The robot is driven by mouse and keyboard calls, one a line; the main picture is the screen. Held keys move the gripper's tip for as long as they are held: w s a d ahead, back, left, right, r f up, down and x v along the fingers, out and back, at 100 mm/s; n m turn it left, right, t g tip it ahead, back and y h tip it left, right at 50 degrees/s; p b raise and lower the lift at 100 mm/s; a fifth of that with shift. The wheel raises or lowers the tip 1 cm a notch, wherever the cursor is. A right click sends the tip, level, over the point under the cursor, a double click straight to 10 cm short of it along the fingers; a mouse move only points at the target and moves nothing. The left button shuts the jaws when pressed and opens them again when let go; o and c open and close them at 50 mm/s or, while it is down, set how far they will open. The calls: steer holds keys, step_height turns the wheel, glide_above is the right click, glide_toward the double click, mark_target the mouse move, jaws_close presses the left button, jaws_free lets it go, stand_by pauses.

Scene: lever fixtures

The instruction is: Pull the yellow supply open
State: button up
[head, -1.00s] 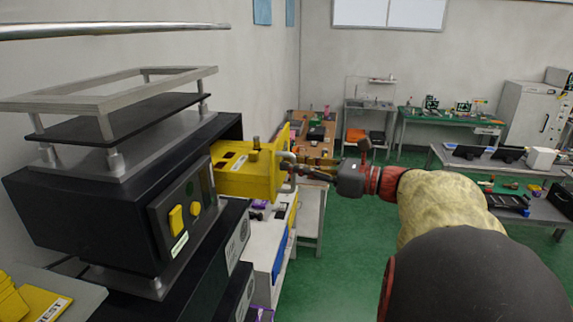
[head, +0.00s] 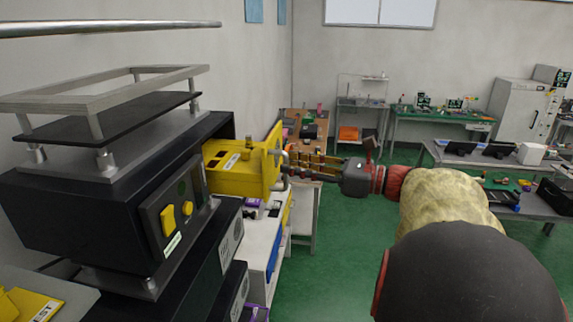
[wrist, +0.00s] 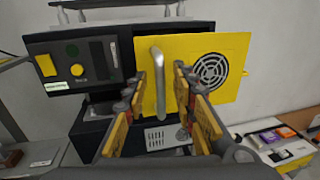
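The yellow supply (head: 240,172) is a box-shaped unit that stands part-way out of a black housing (head: 95,205) in the head view. In the wrist view its yellow front panel (wrist: 222,92) shows a round fan grille and an upright metal handle (wrist: 158,62). My gripper (head: 289,165) is in front of this panel, to its right in the head view. In the wrist view the gripper (wrist: 160,80) is open, with one finger on each side of the handle in the picture. I cannot tell whether the fingertips still reach around the handle.
A metal frame (head: 120,88) sits on top of the housing. More black units (head: 228,235) are stacked below. A white shelf (head: 262,238) with small items stands behind the supply. The green floor (head: 330,265) to the right is open, with benches farther back.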

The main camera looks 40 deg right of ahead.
steer(key=v, duration=0.9)
steer(key=shift+s, duration=0.1)
steer(key=w+a+f+n+g+b, duration=0.3)
steer(key=a+f+n+g+b, duration=0.65)
steer(key=a+f, duration=1.2)
steer(key=s+a+f+n+h+b, duration=0.2)
steer(key=s+a+f+n+b, duration=0.1)
steer(key=f+n, duration=0.4)
steer(key=s+a+f+n+h+b, duration=0.3)
steer(key=f+n+b, duration=0.3)
steer(key=f+n, duration=0.1)
steer(key=s+a+f+n+h+b, duration=0.3)
steer(key=f+n+b, duration=0.1)
steer(key=f+n, duration=0.3)
steer(key=shift+f+g, duration=0.45)
steer(key=shift+f, duration=0.5)
